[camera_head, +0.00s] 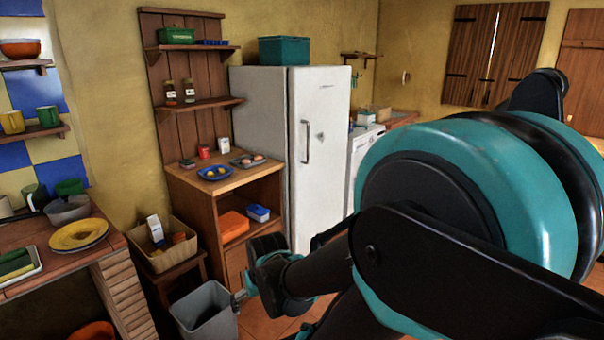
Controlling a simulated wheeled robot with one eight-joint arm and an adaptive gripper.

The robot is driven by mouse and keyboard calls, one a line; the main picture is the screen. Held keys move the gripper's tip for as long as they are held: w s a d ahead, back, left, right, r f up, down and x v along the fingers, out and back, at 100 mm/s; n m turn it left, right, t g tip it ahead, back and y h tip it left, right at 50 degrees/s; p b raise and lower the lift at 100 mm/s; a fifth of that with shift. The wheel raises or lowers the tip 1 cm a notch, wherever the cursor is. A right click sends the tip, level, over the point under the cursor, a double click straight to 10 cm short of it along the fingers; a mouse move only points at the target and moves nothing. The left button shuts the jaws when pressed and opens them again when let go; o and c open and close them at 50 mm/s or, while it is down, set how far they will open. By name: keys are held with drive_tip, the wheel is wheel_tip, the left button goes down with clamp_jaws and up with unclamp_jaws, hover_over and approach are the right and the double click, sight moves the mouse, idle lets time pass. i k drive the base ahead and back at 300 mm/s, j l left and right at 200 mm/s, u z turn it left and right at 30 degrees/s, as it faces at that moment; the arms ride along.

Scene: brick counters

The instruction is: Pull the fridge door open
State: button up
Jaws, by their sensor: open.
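The white fridge (260,110) stands against the back wall, right of the wooden shelf unit. Its door (328,165) faces right and forward and looks shut, flush with the body. A long vertical handle (305,142) runs along the left side of the door. My gripper (240,297) is low in the picture, at the end of my black and teal arm, in front of the wooden cabinet and left of the fridge. It is open, small and partly hidden by my wrist. It is apart from the handle, well below and left of it. My arm hides the fridge's lower right part.
A grey bin (205,315) stands on the floor beside my gripper. A wooden cabinet (235,180) with a blue plate (216,173) adjoins the fridge. A teal crate (284,51) sits on the fridge. A white appliance (365,140) stands to its right.

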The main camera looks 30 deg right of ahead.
sight(319, 96)
drive_tip(key=z, duration=1)
